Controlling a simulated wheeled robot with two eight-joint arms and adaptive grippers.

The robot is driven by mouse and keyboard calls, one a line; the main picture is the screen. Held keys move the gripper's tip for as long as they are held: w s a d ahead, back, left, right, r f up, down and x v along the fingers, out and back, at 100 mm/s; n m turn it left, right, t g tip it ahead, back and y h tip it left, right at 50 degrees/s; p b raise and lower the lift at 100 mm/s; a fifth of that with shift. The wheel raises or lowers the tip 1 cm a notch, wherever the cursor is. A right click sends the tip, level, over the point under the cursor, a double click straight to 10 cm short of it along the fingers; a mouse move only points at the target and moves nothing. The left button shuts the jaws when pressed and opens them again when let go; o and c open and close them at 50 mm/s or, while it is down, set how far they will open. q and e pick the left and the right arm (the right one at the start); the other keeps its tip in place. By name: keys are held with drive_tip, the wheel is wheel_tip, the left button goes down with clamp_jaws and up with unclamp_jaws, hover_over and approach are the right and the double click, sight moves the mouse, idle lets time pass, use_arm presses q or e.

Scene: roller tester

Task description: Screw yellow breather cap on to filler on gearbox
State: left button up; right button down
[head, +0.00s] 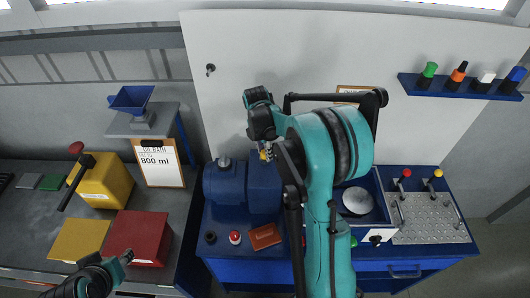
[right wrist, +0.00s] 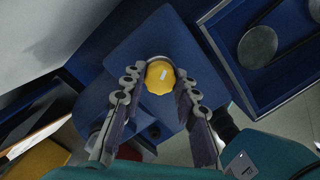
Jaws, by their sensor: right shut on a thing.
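The yellow breather cap (right wrist: 160,77) is between the fingertips of my right gripper (right wrist: 161,84), which is shut on it. The cap has a lobed rim and a small white mark on top. In the head view a little of the cap (head: 263,154) shows below the right gripper (head: 265,148). The blue gearbox (head: 263,184) is under the gripper; its flat top (right wrist: 138,45) lies behind the cap in the right wrist view. The filler is hidden, and I cannot tell whether the cap touches it. My left gripper (head: 125,258) is low at the left, away from the gearbox.
A blue tray with a round metal disc (head: 357,201) stands right of the gearbox, partly behind my right arm. A red button (head: 235,237) and a brown-red plate (head: 264,237) lie in front. Yellow and red boxes (head: 137,237) stand left.

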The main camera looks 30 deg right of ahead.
drive_tip(key=m, duration=0.4)
drive_tip(key=shift+m+g, duration=0.3)
drive_tip(key=m+b, duration=0.1)
drive_tip(key=m, duration=0.2)
drive_tip(key=shift+w+m, duration=0.1)
drive_tip(key=shift+m, duration=0.2)
drive_tip(key=m, duration=0.4)
drive_tip(key=shift+d+g+y, duration=0.1)
drive_tip(key=shift+g+y, duration=0.2)
drive_tip(key=shift+g, duration=0.1)
drive_tip(key=m, duration=0.4)
drive_tip(key=shift+b, duration=0.4)
drive_tip(key=m+y, duration=0.1)
drive_tip(key=m, duration=0.3)
